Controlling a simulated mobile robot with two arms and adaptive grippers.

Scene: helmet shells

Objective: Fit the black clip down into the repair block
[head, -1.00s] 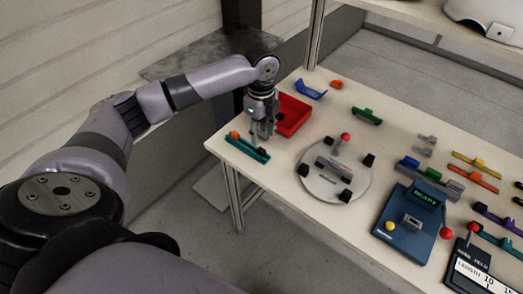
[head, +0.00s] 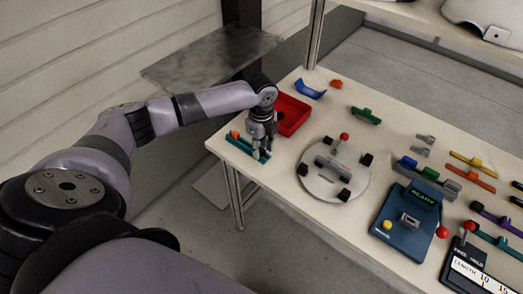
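My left gripper (head: 262,155) points down at the right end of a teal rail (head: 240,145) on the table's near-left corner. Its fingertips are low over the place of the black clip, which they largely hide. A gap shows between the fingers, but I cannot tell whether they grip the clip. An orange clip (head: 235,134) sits at the rail's left end. A grey block (head: 332,167) lies on a round grey plate with several black clamps and a red-knobbed lever; I cannot tell if it is the repair block. My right gripper is out of view.
A red tray (head: 292,116) stands just behind my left gripper. A blue device (head: 408,222) with a READY display, several coloured rails and a length gauge (head: 480,275) fill the right side. Bare table lies between the teal rail and round plate.

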